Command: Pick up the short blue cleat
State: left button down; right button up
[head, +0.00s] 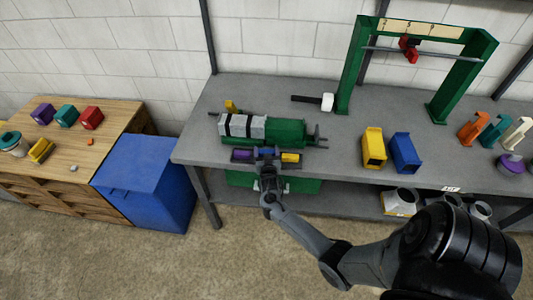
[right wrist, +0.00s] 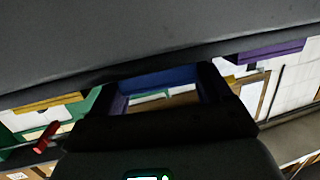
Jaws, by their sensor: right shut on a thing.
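The short blue cleat (right wrist: 158,79) is between the two fingers of my right gripper (right wrist: 160,95) in the right wrist view. In the head view my right gripper (head: 267,156) is at the front edge of the grey bench, shut on the cleat, with a little blue (head: 266,149) showing at its fingertips. A purple piece (head: 242,155) lies to its left and a yellow piece (head: 290,157) to its right, in a dark tray. I cannot tell whether the cleat is clear of the tray. My left gripper is not in view.
A green and grey machine (head: 286,132) lies just behind the gripper on the bench (head: 345,150). Yellow (head: 373,147) and blue (head: 404,152) bins stand to the right, before a green frame (head: 350,65). A blue box (head: 145,182) stands left of the bench.

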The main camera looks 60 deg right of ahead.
notch_tip(320, 180, up, 3)
jog(key=shift+f, duration=0.1)
jog(key=s+d+r, duration=0.1)
jog(key=s+r, duration=0.1)
jog(key=s, duration=0.1)
jog(key=s+d+r, duration=0.2)
jog(key=s, duration=0.1)
jog(key=s+d+r+p, duration=0.1)
jog(key=s+d+r, duration=0.1)
jog(key=s, duration=0.1)
jog(key=shift+r, duration=0.1)
jog(key=w+a+r+n+t+y, duration=0.2)
jog(key=w+a+n+y, duration=0.1)
jog(key=a, duration=0.8)
jog(key=w+a+r+n+t+y, duration=0.2)
jog(key=a+r+n+t+y, duration=0.1)
jog(key=a, duration=0.8)
jog(key=w+a+r+n+t+y, duration=0.2)
jog(key=w+a+y, duration=0.15)
jog(key=a, duration=0.75)
jog(key=s+a+r+n+y, duration=0.25)
jog(key=a+r+y, duration=0.2)
jog(key=a, duration=0.55)
notch_tip(320, 180, up, 10)
jog(key=s+p, duration=0.1)
jog(key=p, duration=1.8)
jog(key=shift+s+h+p, duration=0.3)
jog(key=shift+s+h, duration=0.1)
jog(key=shift+a+n, duration=0.1)
jog(key=shift+n, duration=0.15)
